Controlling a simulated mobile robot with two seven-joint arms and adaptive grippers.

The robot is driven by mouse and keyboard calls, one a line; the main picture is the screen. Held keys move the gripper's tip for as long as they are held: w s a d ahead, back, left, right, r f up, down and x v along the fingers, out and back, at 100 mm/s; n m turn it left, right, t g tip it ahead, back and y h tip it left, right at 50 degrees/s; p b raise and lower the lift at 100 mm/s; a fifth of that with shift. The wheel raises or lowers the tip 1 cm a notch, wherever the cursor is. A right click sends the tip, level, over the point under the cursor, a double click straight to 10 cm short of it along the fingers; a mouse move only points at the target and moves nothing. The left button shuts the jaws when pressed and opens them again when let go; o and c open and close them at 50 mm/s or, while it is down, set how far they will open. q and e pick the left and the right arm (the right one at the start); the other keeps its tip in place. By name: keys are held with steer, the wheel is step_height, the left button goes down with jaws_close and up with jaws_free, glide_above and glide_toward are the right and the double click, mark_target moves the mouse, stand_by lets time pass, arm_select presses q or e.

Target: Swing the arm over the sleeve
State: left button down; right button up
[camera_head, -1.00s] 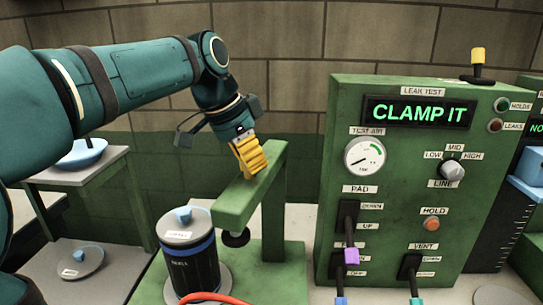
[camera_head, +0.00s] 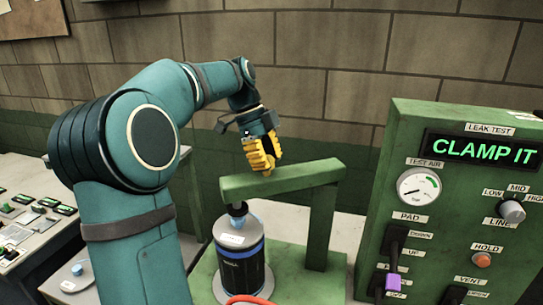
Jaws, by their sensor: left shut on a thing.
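The sleeve (camera_head: 238,272) is a dark upright canister with a blue band and a pale lid, standing on the green stand at lower centre. The green arm (camera_head: 305,175) reaches left from its post (camera_head: 321,228), and its free end is above the sleeve. A dark pad (camera_head: 238,209) under that end is right over the lid's blue knob (camera_head: 238,222); I cannot tell whether they touch. My left gripper (camera_head: 263,166), with yellow fingers, is shut on the green arm near its free end; the fingers hide the grip point. My right gripper is not in view.
The green leak test panel (camera_head: 407,150) stands at right, its display reading "CLAMP IT", with a gauge (camera_head: 419,188), a purple-tipped lever (camera_head: 393,281) and knobs. A red hose (camera_head: 248,299) is at the sleeve's foot. A bench with controls (camera_head: 30,225) is at left.

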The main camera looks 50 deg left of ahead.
arm_select(q)
steer(key=shift+w+a, duration=0.1)
steer(key=shift+a, duration=0.1)
stand_by(0.4)
steer(key=c, duration=0.6)
jaws_free()
steer(key=shift+w, duration=0.1)
steer(key=v, duration=1.2)
steer(key=shift+a, duration=0.1)
steer(key=shift+f, duration=0.1)
